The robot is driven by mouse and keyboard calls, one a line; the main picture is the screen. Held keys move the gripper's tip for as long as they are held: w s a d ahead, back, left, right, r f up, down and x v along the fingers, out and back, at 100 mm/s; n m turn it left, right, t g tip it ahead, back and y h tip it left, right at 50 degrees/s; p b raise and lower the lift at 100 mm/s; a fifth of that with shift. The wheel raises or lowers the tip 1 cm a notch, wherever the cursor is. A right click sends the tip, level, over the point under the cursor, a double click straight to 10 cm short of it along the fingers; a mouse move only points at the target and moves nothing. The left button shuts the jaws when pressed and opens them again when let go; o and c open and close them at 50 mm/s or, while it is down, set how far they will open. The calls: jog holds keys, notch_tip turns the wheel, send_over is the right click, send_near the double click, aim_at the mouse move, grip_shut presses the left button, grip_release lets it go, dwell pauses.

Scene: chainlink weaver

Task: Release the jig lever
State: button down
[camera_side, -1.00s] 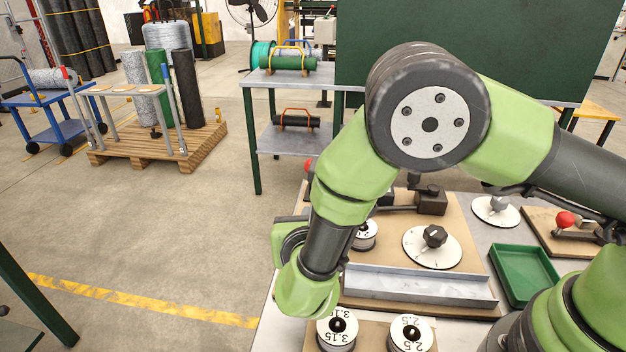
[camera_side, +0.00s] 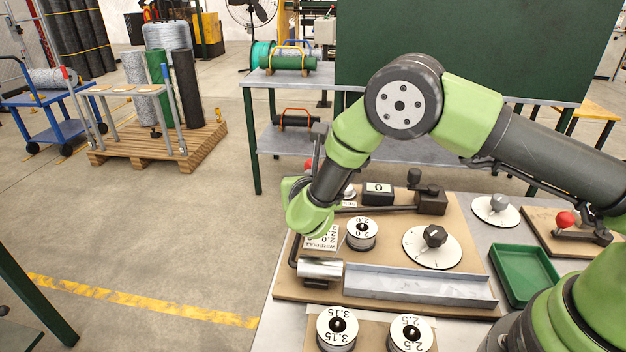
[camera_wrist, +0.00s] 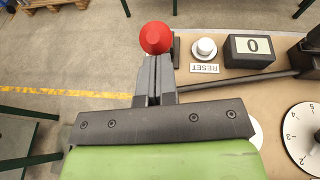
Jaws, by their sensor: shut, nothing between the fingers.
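In the wrist view a red ball knob (camera_wrist: 157,37) sits right at the tips of my gripper (camera_wrist: 154,72). The grey fingers are shut together with nothing between them. I cannot tell whether the tips touch the knob. The lever shaft under the knob is hidden. In the side view my gripper is mostly hidden by my wrist, over the far left of the jig board (camera_side: 460,275).
A white reset button (camera_wrist: 205,47) and a counter box reading 0 (camera_wrist: 250,50) stand right of the knob. A black rod (camera_side: 390,209), a dial (camera_side: 432,246), spools (camera_side: 361,233) and a metal channel (camera_side: 420,285) occupy the board. Another red-knobbed lever (camera_side: 566,219) is far right.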

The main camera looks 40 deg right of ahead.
jog(key=shift+r, duration=0.1)
jog(key=shift+w+d+r+g+y, duration=1.9)
jog(key=shift+w+d+r+g, duration=0.15)
jog(key=shift+g, duration=0.15)
jog(key=w+d, duration=0.6)
jog(key=shift+w+d+f, duration=0.1)
jog(key=shift+d+f, duration=0.05)
jog(key=shift+d, duration=0.1)
